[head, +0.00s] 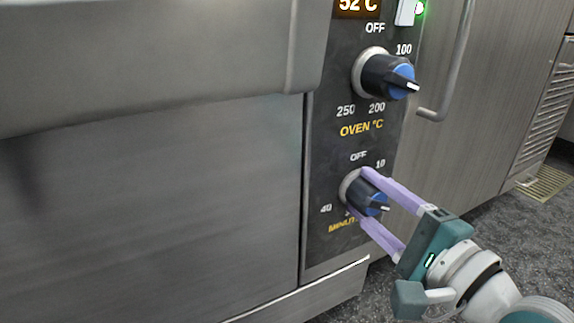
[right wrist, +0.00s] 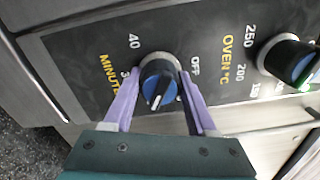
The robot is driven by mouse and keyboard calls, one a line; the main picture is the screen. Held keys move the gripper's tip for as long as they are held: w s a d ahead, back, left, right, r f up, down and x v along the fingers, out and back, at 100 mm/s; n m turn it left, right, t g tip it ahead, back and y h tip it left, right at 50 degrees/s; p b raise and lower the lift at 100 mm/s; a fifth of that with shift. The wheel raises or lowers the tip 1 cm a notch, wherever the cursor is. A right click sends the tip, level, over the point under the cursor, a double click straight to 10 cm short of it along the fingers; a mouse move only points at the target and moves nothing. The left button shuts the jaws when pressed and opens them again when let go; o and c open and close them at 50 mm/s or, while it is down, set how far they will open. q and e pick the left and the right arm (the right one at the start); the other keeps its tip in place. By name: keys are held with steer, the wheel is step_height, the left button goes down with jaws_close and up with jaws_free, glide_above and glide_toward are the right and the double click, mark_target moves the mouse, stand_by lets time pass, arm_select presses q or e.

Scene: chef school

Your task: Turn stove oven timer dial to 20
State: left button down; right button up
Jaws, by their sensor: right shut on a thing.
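The timer dial (head: 377,203) is a dark knob with a blue face and a white pointer, low on the black control panel, with OFF, 10 and 40 marks and yellow MINUTES lettering. Its pointer is toward the right, below the 10 mark, in the head view. My right gripper (head: 366,194) has its lilac fingers on both sides of the dial, shut on it. In the right wrist view the dial (right wrist: 159,86) sits between the fingers, which hide part of the scale; the 20 mark is not visible. My left gripper is not in view.
The oven temperature dial (head: 388,75) is above the timer dial. A lit display (head: 357,6) reads 52 C. A vertical cabinet handle (head: 447,70) stands out at the right. The oven front (head: 150,200) fills the left.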

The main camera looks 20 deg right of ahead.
steer(key=o, duration=1.4)
steer(key=shift+c, duration=0.2)
steer(key=shift+s, duration=0.3)
steer(key=s+p, duration=0.3)
steer(key=s, duration=0.6)
steer(key=shift+s+d, duration=0.2)
steer(key=shift+d, duration=0.2)
